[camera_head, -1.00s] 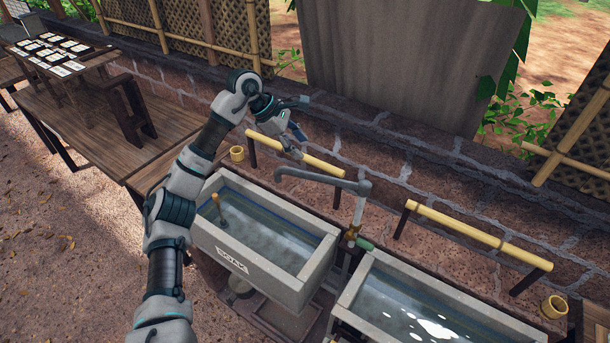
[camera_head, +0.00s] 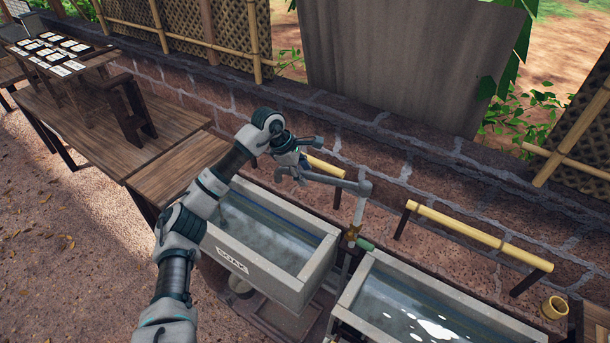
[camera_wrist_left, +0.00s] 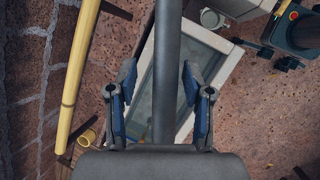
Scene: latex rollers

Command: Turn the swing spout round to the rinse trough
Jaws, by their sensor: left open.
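The swing spout (camera_head: 335,181) is a grey pipe on an upright post between two stone troughs. Its arm points left over the trough marked SOAK (camera_head: 262,268). The other trough (camera_head: 405,318), at the lower right, shows no readable label; I take it for the rinse trough. My left gripper (camera_head: 305,163) is at the spout's far end, hiding its tip. In the left wrist view the pipe (camera_wrist_left: 167,60) runs between the open fingers (camera_wrist_left: 159,80), with a gap on each side. My right gripper is out of view.
A yellow bamboo rail (camera_head: 478,234) runs along the brick wall behind the right trough, and another (camera_head: 325,167) is behind the spout. A bamboo cup (camera_head: 554,307) stands at the far right. A wooden bench (camera_head: 180,170) is left of the troughs.

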